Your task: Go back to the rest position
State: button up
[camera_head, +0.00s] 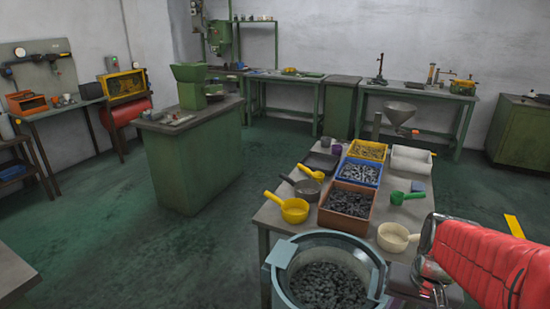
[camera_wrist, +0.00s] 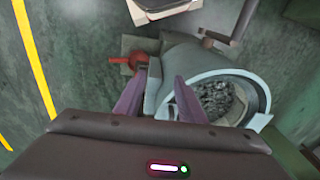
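My gripper (camera_wrist: 158,92) shows in the wrist view, with its two dark fingers spread apart. I see nothing held between them. A round blue-grey bowl (camera_wrist: 258,120) full of dark small parts lies beyond the fingers, to the right. In the head view my red-sleeved arm reaches in at the lower right, beside the bowl (camera_head: 281,262) at the bottom. The gripper's fingers cannot be made out there.
A table (camera_head: 270,215) with an orange bin (camera_head: 327,216), a blue bin (camera_head: 376,183), a yellow bin (camera_head: 384,150) and several scoops stands behind the bowl. A green cabinet (camera_head: 200,165) stands left. Floor between is clear.

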jog(key=s+a+r+n+t, duration=0.4)
jog(key=s+a+r, duration=0.1)
jog(key=a+r, duration=0.4)
jog(key=shift+s+a+r+n+t, duration=0.2)
jog(key=shift+s+a+n+t, duration=0.15)
jog(key=shift+a, duration=0.9)
